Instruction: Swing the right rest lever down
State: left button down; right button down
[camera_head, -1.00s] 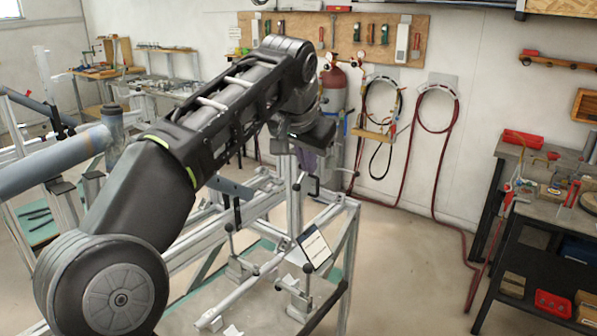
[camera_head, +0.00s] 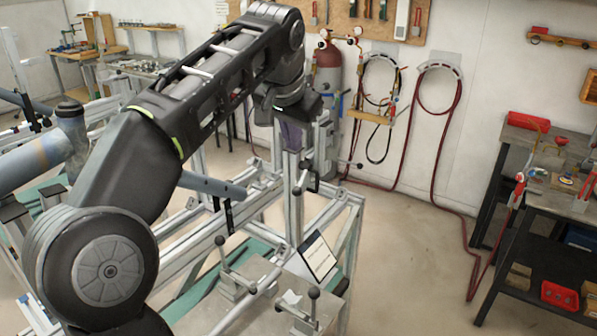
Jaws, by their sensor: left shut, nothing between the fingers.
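One lever (camera_head: 314,296) stands upright at the front right of the jig, and another lever (camera_head: 222,245) stands further left. I cannot tell for certain which is the right rest lever. My left gripper (camera_head: 291,140) points down by the top of the post and is shut and empty. My own wrist partly hides its fingers. My right gripper is out of view.
A tilted tablet or sign (camera_head: 318,257) sits on the jig. A grey tube (camera_head: 212,186) lies across it behind my left arm. A workbench (camera_head: 545,205) with tools stands at the right. Hoses (camera_head: 440,170) hang on the back wall. Floor between jig and bench is clear.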

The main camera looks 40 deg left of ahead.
pick_arm(q)
jog(key=f, duration=0.1)
jog(key=b, duration=0.4)
send_near(300, 182)
jog(key=p+x, duration=0.1)
jog(key=x, duration=0.5)
jog(key=shift+w+f, duration=0.2)
jog(key=shift+f, duration=0.15)
jog(key=shift+a+f, duration=0.1)
jog(key=shift+a, duration=0.05)
